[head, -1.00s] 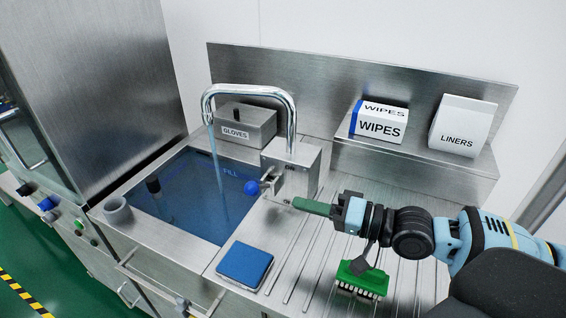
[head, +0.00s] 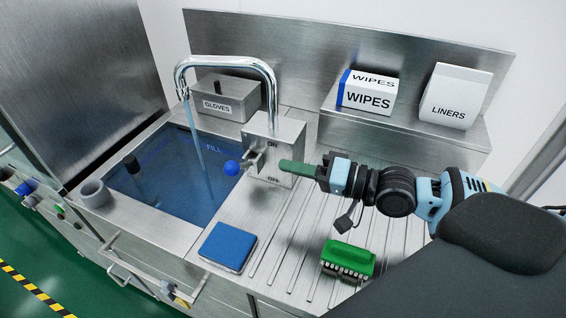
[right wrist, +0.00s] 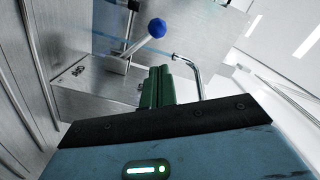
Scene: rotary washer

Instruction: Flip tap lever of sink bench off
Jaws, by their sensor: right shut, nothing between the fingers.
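The tap lever with a blue ball end (head: 232,168) sticks out to the left from the steel tap block (head: 286,140), which carries ON above and OFF below. Water runs from the curved spout (head: 228,60) into the sink (head: 165,190), which holds blue water. My right gripper (head: 284,166) is shut and empty, with its green fingertips at the right side of the block, near its face. In the right wrist view the blue ball (right wrist: 157,27) is beyond the green fingertips (right wrist: 158,72), apart from them. My left gripper is not in view.
A blue sponge-like pad (head: 229,247) and a green brush (head: 347,259) lie on the ribbed drainboard (head: 290,240). A gloves box (head: 224,98) stands behind the sink. Boxes of wipes (head: 367,92) and liners (head: 456,96) sit on the rear shelf.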

